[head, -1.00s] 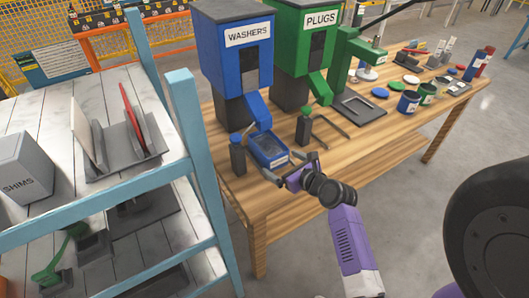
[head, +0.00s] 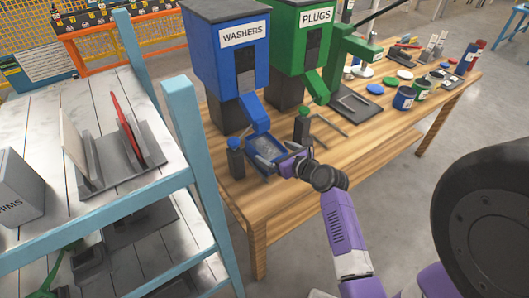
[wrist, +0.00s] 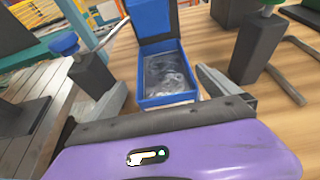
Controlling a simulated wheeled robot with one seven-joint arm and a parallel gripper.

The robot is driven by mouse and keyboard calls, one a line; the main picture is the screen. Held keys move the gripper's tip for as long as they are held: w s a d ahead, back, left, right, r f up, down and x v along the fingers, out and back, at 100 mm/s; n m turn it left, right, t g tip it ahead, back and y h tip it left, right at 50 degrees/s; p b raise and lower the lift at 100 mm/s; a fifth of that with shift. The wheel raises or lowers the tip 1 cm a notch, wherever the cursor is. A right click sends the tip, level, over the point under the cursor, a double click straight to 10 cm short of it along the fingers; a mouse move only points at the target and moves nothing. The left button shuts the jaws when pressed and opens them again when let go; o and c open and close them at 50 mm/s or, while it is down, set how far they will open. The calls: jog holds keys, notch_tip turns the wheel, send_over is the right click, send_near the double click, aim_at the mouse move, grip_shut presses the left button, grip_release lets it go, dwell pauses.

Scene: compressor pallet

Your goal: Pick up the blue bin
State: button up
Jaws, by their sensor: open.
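The blue bin (head: 266,156) sits on the wooden table under the chute of the blue WASHERS dispenser (head: 231,62). In the wrist view the bin (wrist: 168,99) is open-topped, with shiny grey contents that look like washers. My gripper (head: 270,163) is at the bin's near side. In the wrist view my gripper (wrist: 165,92) is open, with one finger to the left of the bin and one to the right. Gaps show between the fingers and the bin's walls. The fingers are largely hidden in the head view.
A black post with a blue knob (head: 235,157) stands left of the bin. A similar post with a green top (head: 303,125) stands right, by the green PLUGS dispenser (head: 301,45). A blue-framed shelf (head: 190,140) stands close on the left.

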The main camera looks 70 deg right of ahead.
send_over(266, 158)
jog(key=shift+f, duration=1.25)
jog(key=c, duration=1.7)
jog(key=shift+r, duration=0.15)
jog(key=shift+c, duration=1.3)
jog(key=shift+r, duration=0.15)
